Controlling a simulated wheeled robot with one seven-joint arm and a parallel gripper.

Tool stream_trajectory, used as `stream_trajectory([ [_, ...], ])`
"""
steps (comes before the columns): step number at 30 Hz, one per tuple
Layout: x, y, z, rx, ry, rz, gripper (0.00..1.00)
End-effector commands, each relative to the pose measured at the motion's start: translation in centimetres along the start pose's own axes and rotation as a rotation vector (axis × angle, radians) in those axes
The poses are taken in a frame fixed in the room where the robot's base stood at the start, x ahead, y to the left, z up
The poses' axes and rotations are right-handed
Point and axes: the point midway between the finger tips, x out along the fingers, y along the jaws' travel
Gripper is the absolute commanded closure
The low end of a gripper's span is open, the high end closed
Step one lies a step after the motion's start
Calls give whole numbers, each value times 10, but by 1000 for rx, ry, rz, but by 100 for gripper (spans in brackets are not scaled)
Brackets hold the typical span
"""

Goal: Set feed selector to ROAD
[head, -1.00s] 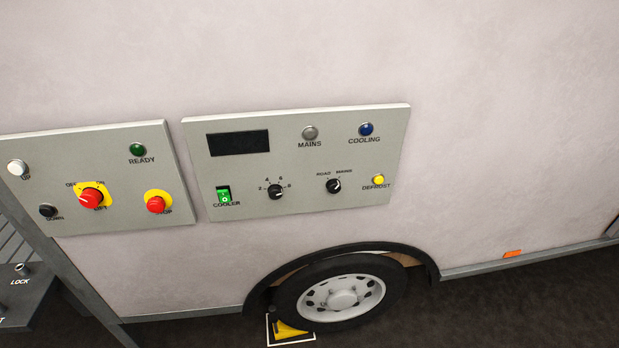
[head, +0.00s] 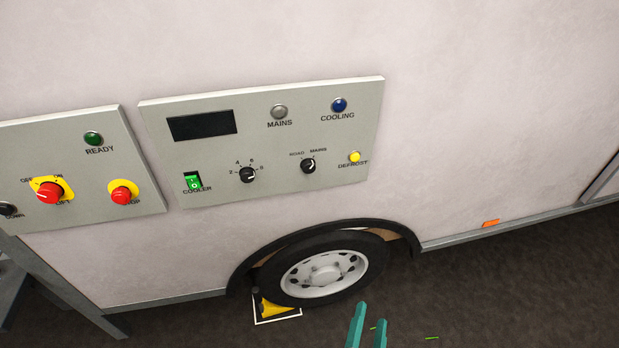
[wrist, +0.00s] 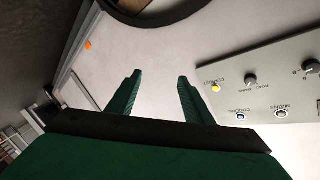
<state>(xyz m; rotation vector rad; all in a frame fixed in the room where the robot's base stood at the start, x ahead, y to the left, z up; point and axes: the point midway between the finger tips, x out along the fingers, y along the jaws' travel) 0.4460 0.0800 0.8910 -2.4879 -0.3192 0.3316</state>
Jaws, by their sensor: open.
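The feed selector (head: 308,166) is a small black rotary knob on the right part of the grey cooler panel (head: 345,95), below the ROAD and MAINS labels. Its pale pointer mark seems to lean up and right, towards MAINS. The knob also shows in the wrist view (wrist: 251,79), upside down and right of the fingers. My gripper (head: 369,316) has teal fingers at the bottom of the head view, well below the panel and right of the wheel. In the wrist view (wrist: 160,76) the fingers are apart with nothing between them.
A numbered black knob (head: 247,175), green COOLER switch (head: 193,181) and yellow DEFROST button (head: 354,157) sit close to the selector. The lift panel (head: 95,185) is to the left. A wheel (head: 325,274) stands below. The pale wall above and right of the panel is bare.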

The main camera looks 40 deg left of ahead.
Motion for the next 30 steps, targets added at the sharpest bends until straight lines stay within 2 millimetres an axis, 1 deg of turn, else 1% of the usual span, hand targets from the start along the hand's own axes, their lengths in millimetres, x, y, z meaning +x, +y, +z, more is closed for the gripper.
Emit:
stream_trajectory([
  [1, 17, -14, -8, 37, -4, -35, 54],
  [3, 36, -34, -15, 96, -24, -77, 54],
  [5, 51, -52, -20, 145, -45, -115, 54],
  [8, 74, -87, -29, 224, -87, -182, 54],
  [9, 82, -102, -32, 254, -108, -209, 54],
  [11, 92, -126, -38, 298, -139, -251, 54],
  [12, 98, -143, -41, 325, -161, -278, 54],
  [13, 102, -155, -44, 346, -179, -298, 54],
  [15, 109, -182, -50, 387, -216, -342, 54],
  [18, 115, -216, -58, 433, -267, -394, 54],
  [21, 116, -242, -62, 465, -308, -433, 54],
  [24, 116, -259, -62, 484, -339, -458, 54],
  [27, 117, -268, -62, 491, -355, -469, 54],
  [30, 123, -272, -60, 494, -357, -470, 54],
])
